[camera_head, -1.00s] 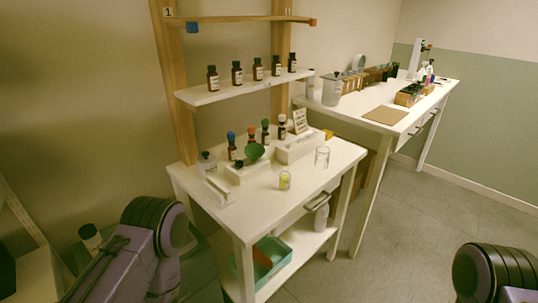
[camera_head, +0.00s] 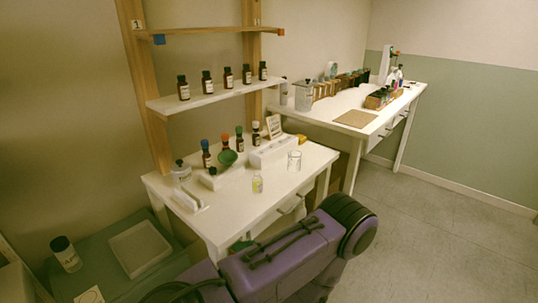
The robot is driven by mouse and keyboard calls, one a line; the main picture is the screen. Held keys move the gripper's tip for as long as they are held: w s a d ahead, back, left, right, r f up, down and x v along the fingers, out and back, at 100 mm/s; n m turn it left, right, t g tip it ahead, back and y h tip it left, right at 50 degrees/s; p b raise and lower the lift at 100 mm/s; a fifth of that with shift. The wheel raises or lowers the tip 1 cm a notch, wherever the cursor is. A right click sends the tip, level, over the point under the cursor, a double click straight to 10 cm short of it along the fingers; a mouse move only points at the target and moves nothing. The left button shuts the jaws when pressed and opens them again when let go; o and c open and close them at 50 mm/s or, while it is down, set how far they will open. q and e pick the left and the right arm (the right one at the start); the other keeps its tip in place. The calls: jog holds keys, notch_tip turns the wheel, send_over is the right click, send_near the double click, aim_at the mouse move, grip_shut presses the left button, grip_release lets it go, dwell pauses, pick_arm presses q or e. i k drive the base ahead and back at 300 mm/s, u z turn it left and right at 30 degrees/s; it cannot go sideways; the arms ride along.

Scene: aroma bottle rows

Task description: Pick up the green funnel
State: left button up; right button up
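A purple arm of mine with black joints crosses the bottom of the view, in front of the table's near side. No gripper fingers show in the view, so neither gripper is seen near the funnel.
Bottles with blue (camera_head: 206,153), green (camera_head: 240,138) and white (camera_head: 256,132) tops stand close behind the funnel. A shelf (camera_head: 215,95) with several brown bottles hangs above.

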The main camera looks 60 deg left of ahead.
aim_at(228, 157)
jog(key=i, duration=1.75)
jog(key=u, duration=3)
